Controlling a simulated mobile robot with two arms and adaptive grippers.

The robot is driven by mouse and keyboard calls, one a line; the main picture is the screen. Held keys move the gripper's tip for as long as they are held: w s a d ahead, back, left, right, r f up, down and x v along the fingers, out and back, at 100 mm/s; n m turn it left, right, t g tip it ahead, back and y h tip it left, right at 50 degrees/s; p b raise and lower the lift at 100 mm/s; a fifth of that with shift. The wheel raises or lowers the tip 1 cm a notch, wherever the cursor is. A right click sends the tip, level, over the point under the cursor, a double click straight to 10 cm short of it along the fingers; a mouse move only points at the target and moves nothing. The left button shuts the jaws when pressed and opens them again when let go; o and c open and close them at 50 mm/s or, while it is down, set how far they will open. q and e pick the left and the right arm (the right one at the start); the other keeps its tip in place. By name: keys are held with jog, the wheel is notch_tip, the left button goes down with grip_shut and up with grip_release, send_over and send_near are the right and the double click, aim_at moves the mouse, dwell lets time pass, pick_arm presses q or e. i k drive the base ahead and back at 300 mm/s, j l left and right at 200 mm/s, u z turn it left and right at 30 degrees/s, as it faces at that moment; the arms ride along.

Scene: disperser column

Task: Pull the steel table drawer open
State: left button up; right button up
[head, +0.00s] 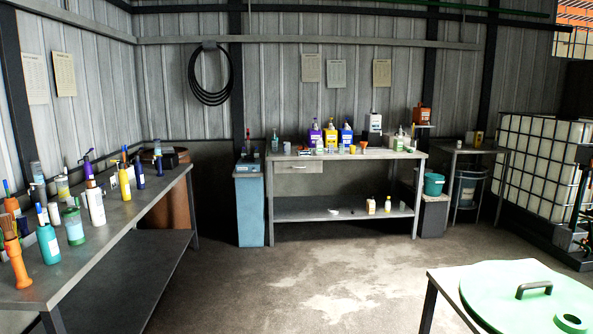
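A grey steel table (345,212) stands against the back wall, a little right of the middle of the head view. Its drawer (298,168) hangs under the left part of the top, with a small handle mark on its front. The drawer front looks flush with the table's front edge, so it appears shut. Neither of my grippers shows in the head view, and the drawer is well away across the floor.
A long bench (135,205) with several bottles runs along the left. A blue bin (249,208) stands just left of the steel table. A table with a green lid (515,290) is at the front right. The middle floor is clear.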

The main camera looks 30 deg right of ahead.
aim_at(282, 166)
jog(key=i+l+z, duration=0.25)
jog(key=i+l, duration=0.2)
jog(key=i+l+z, duration=0.3)
jog(key=i, duration=0.2)
jog(key=i+l+z, duration=0.25)
jog(key=i, duration=0.25)
jog(key=i+l+z, duration=0.25)
jog(key=i, duration=0.25)
jog(key=i+z, duration=0.3)
jog(key=i, duration=0.25)
jog(key=i+l+u, duration=0.1)
jog(key=i, duration=2.05)
